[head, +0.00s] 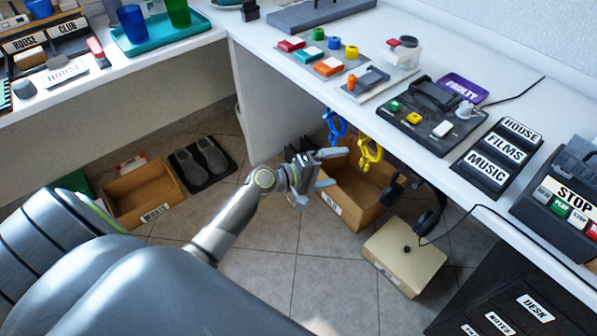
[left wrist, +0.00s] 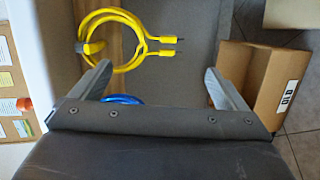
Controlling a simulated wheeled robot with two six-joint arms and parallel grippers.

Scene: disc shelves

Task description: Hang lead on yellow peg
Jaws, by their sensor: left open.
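A coiled yellow lead (head: 371,155) hangs below the front edge of the right-hand worktop. In the left wrist view the yellow lead (left wrist: 147,50) shows as a loop with two plug ends, and a stubby yellow peg (left wrist: 93,47) shows at its left side; the coil appears to be around it. My left gripper (head: 328,168) is open and empty, just left of the yellow lead. In the left wrist view the gripper (left wrist: 157,70) has its fingers wide apart, with the lead beyond them, apart from them. My right gripper is out of view.
A blue lead (head: 336,125) hangs left of the yellow one, and headphones (head: 428,213) hang to its right. Below stand an open cardboard box (head: 350,208) and a beige box (head: 404,255).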

